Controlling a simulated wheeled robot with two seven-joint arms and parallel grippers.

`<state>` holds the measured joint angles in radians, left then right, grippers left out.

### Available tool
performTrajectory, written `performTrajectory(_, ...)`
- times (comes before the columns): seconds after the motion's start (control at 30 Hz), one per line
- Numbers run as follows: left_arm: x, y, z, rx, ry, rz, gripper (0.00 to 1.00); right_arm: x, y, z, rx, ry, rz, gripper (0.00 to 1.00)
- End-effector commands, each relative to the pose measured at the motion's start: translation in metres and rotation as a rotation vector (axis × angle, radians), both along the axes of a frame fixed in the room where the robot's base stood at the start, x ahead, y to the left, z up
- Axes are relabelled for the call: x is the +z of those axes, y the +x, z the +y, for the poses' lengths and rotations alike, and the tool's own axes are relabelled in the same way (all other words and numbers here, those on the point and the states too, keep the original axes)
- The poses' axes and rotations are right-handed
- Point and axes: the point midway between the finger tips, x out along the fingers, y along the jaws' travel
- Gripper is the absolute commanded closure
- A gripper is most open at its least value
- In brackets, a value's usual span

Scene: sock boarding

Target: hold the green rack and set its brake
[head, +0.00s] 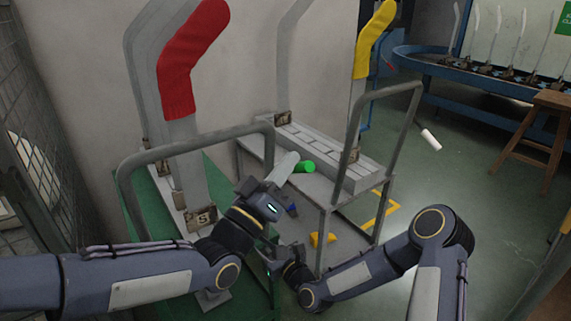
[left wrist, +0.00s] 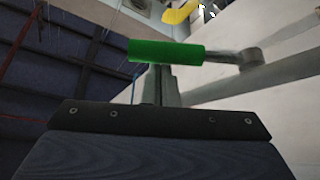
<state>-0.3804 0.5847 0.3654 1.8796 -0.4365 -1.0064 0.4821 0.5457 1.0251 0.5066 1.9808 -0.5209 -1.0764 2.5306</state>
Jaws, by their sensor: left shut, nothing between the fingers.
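The green rack (head: 139,204) stands at the left with a grey tube handle (head: 190,146). A lever with a green grip (head: 305,167) shows just beyond my left gripper (head: 284,170). In the left wrist view the green grip (left wrist: 166,52) lies crosswise, with a grey rod running right to a round joint (left wrist: 249,58). My left gripper is shut and empty, its fingers (left wrist: 161,86) pointing at the grip; whether they touch it I cannot tell. My right gripper (head: 272,262) is low by the green rack's right side. Its fingers are too hidden to read.
A board with a red sock (head: 190,62) stands on the green rack. A grey rack (head: 316,190) stands close on the right, with a yellow-socked board (head: 372,40). A wooden stool (head: 548,125) and blue conveyor (head: 465,75) are at back right.

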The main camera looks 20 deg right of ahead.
Motion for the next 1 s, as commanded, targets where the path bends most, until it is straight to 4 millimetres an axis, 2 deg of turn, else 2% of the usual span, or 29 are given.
performTrajectory(0.67,-0.012,-0.006,-0.002,0.000,0.046,-0.131,1.00,-0.001,0.000,0.000,-0.001,-0.001,0.002,1.00)
performTrajectory(1.0,-0.034,-0.014,-0.005,0.000,0.123,-0.369,1.00,-0.001,0.000,0.000,0.000,-0.001,0.002,1.00)
